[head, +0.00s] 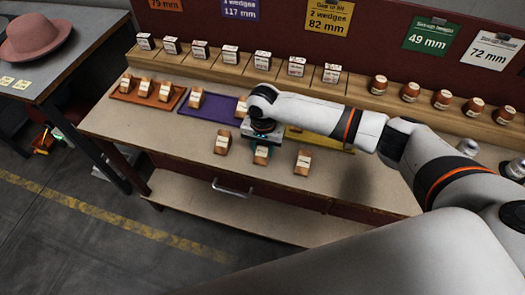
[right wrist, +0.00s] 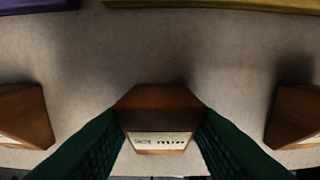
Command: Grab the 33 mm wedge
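A brown wooden wedge with a pale label (right wrist: 158,140) stands in the middle of the front row on the bench; it also shows in the head view (head: 261,158). Its label is too small to read surely. My right gripper (head: 262,153) is down over this wedge, with its dark green fingers (right wrist: 160,122) on either side. No clear gap shows between fingers and wedge, but whether they press on it cannot be told. Similar wedges stand to the left (head: 222,142) and right (head: 303,162), clear of the fingers. My left gripper is not in view.
Orange (head: 125,98), purple (head: 222,115) and yellow (head: 330,143) trays lie behind the front row; the orange and purple ones hold wedges. A raised shelf (head: 220,68) with labelled blocks runs along the back. A side table (head: 70,60) with a pink hat (head: 35,35) stands left.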

